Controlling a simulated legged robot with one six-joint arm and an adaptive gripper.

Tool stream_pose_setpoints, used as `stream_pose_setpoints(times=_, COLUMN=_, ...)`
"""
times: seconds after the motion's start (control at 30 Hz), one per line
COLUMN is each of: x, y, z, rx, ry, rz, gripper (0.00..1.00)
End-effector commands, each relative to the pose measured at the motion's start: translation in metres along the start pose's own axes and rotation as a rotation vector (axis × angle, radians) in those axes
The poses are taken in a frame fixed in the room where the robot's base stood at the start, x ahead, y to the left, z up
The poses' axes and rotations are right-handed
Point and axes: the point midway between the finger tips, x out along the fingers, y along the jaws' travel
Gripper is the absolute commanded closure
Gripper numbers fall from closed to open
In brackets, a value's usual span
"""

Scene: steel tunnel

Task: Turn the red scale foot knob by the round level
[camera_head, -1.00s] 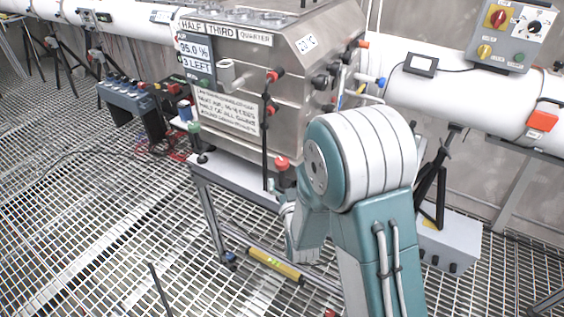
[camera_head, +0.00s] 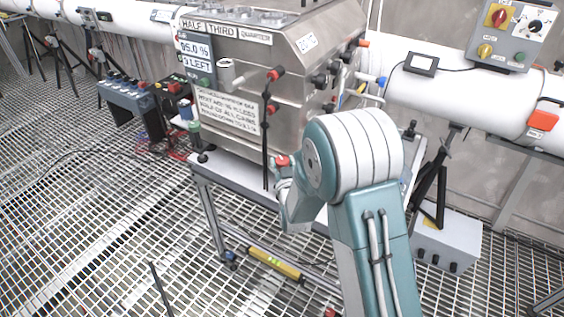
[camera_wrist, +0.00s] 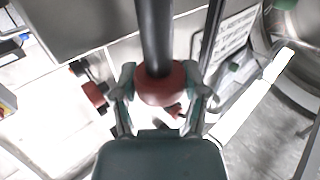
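The red scale foot knob (camera_wrist: 160,86) sits between the two fingers of my gripper (camera_wrist: 160,76) in the wrist view. The fingers are part-way in, and their tips appear to press on its two sides. A thick dark stem (camera_wrist: 154,30) runs from the knob to the top of that view. In the head view the red knob (camera_head: 282,160) is at the front edge of the scale, right of a thin black rod. My gripper (camera_head: 283,185) is at the knob there, and its fingers are too small to make out. I cannot make out the round level.
The steel machine (camera_head: 290,100) with placards stands right behind the knob. A thin black rod (camera_head: 265,150) stands close left of it. Another foot with a green knob (camera_head: 194,128) is farther left. A yellow spirit level (camera_head: 272,263) lies on the lower rail.

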Motion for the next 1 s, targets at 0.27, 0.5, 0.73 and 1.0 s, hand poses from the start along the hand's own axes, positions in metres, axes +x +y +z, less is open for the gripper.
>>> stream_pose_setpoints(times=0.27, x=0.0013, y=-0.0009, z=-0.0004, rx=0.0, ry=0.002, rz=0.0, gripper=0.9)
stream_pose_setpoints(times=0.5, x=0.0014, y=-0.0012, z=-0.0006, rx=0.0, ry=0.002, rz=0.004, gripper=0.9)
stream_pose_setpoints(times=0.73, x=0.0015, y=-0.0015, z=-0.0008, rx=0.0, ry=0.003, rz=0.014, gripper=0.9)
stream_pose_setpoints(times=1.0, x=0.0016, y=-0.002, z=-0.001, rx=0.0, ry=0.003, rz=0.063, gripper=0.9)
